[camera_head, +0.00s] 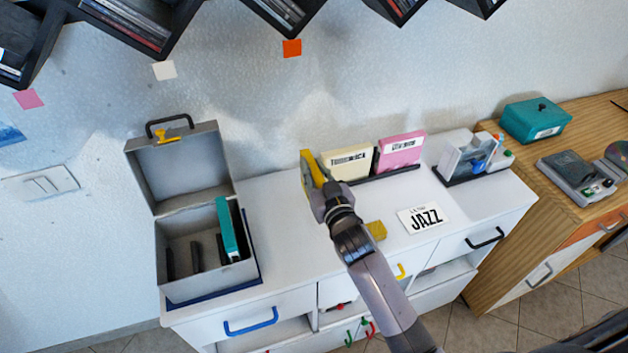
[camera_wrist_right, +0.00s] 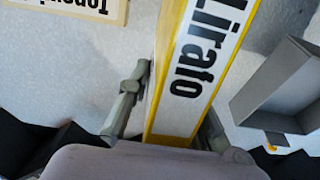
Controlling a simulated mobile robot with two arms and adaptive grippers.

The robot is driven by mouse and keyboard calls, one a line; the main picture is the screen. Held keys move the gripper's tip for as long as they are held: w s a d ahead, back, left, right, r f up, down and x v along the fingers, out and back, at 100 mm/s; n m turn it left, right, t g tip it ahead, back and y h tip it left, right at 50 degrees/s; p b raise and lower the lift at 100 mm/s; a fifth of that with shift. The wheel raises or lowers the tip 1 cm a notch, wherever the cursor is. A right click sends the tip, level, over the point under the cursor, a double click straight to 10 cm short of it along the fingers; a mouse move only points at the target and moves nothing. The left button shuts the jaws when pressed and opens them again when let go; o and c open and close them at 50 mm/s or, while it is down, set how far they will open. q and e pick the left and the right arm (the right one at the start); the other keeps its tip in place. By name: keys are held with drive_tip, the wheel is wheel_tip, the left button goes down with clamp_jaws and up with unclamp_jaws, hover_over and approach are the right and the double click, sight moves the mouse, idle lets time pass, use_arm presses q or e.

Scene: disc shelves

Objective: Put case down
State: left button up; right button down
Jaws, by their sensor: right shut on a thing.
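My right gripper (camera_head: 318,190) is shut on a yellow case (camera_head: 308,172) and holds it upright over the white cabinet top. The cream case also shows at the top left of the wrist view (camera_wrist_right: 95,10). My left gripper is not in view.
An open grey box (camera_head: 178,212) on the left holds a teal case (camera_head: 227,230). A "JAZZ" card (camera_head: 424,217) lies on the white cabinet (camera_head: 275,260). A rack of clear cases (camera_head: 470,155) stands right. A teal box (camera_head: 535,120) sits on the wooden cabinet. Dark shelves (camera_head: 130,20) hang above.

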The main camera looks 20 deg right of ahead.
wheel_tip(320, 180, down, 4)
drive_tip(key=shift+r, duration=0.1)
drive_tip(key=shift+f, duration=0.2)
drive_tip(key=c, duration=1.4)
unclamp_jaws()
drive_tip(key=shift+c, duration=0.2)
